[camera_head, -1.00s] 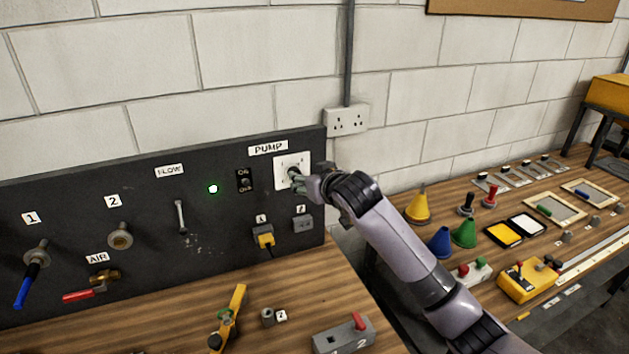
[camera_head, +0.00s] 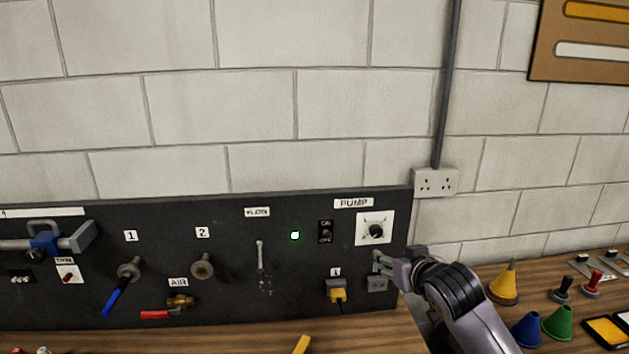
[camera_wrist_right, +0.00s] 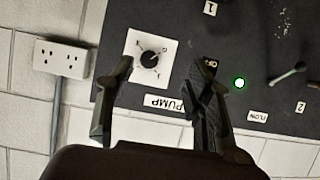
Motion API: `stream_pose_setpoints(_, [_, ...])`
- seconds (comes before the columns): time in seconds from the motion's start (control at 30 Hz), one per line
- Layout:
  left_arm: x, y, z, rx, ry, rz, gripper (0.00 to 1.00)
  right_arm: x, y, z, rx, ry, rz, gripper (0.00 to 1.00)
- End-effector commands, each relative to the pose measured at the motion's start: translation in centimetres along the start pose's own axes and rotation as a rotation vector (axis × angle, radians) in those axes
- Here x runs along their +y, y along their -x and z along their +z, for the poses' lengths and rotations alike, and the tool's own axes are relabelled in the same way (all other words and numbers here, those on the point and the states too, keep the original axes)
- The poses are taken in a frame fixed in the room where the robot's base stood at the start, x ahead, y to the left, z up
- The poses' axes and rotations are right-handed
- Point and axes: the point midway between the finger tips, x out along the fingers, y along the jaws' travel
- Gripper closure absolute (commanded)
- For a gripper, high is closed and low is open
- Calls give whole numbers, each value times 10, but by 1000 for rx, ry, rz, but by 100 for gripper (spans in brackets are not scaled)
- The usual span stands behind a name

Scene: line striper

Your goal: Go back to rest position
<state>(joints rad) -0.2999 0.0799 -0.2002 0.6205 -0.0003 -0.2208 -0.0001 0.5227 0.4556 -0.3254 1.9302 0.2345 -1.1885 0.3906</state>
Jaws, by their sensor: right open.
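My right gripper (camera_head: 384,266) is in front of the right end of the dark panel (camera_head: 100,219), just below the pump dial (camera_head: 375,231). The dial is a black knob on a white plate, and the gripper is apart from it. In the right wrist view my two fingers (camera_wrist_right: 160,105) are spread with nothing between them, and the dial (camera_wrist_right: 149,59) shows beyond them. The gripper partly covers a grey socket on the panel. My left gripper is in neither view.
A green light (camera_head: 295,235) glows on the panel. A yellow plug (camera_head: 338,292) sits at its lower right. A wall socket (camera_head: 435,182) is at right. Yellow, blue and green cones stand on the wooden bench (camera_head: 470,322).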

Motion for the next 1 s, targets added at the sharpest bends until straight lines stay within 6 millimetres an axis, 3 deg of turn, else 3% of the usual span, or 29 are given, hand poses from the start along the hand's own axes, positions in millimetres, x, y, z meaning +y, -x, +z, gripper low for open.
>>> stream_pose_setpoints(0.03, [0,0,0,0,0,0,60,-9,2,30,-46,4,-11,52])
stream_pose_setpoints(0.27, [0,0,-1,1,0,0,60,-40,45,172,-278,42,-42,52])
stream_pose_setpoints(0.4, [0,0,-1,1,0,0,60,-52,90,248,-426,54,-53,52])
stream_pose_setpoints(0.5, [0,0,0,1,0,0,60,-56,123,290,-520,61,-57,52])
stream_pose_setpoints(0.7, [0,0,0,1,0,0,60,-58,178,344,-660,67,-57,52])
stream_pose_setpoints(1.0, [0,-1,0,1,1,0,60,-57,246,393,-824,71,-51,52])
